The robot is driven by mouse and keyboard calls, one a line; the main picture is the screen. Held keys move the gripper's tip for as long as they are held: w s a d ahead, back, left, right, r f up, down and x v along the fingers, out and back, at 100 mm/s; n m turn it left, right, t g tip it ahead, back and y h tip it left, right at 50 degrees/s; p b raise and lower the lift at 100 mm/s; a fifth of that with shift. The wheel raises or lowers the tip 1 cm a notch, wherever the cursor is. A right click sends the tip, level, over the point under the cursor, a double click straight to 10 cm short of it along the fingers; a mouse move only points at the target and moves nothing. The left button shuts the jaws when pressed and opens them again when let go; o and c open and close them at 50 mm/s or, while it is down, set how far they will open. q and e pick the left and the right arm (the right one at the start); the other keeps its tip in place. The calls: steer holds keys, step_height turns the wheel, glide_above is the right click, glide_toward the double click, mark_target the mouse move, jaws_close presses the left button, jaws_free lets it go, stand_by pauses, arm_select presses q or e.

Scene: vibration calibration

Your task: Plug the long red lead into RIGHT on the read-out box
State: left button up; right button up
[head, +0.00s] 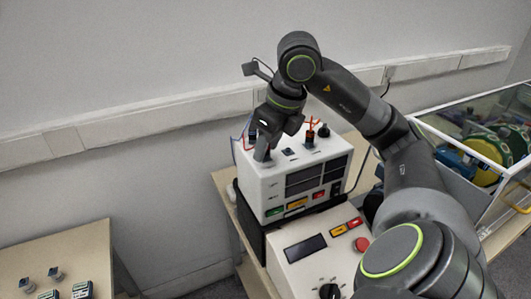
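The white read-out box (262,192) stands on a wooden table near the middle of the head view. It has dark displays and green, yellow and red labels on its front, and sockets on top. My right gripper (263,154) points down at the left part of its top. Its fingertips are small and dark here, so I cannot tell whether they are open or hold a plug. Red lead (311,124) shows at a plug on the top, right of the gripper. Thin red and blue wire shows behind the box's left edge. Socket names are unreadable. My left gripper is out of view.
A white control box (287,266) with a dark screen, red button (361,244) and black knob stands in front. A clear-sided case (471,178) with machinery is at right. A side table (88,245) with small instruments is at lower left. A wall runs behind.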

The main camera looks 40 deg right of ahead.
jaws_close()
steer(key=shift+f+n+y+b, duration=0.1)
steer(key=shift+n+y+b, duration=0.2)
steer(key=shift+n+b, duration=0.75)
steer(key=shift+n, duration=0.45)
steer(key=shift+d+n+g, duration=0.1)
steer(key=shift+n+g, duration=0.2)
steer(key=shift+n, duration=0.2)
steer(key=shift+n+y, duration=0.3)
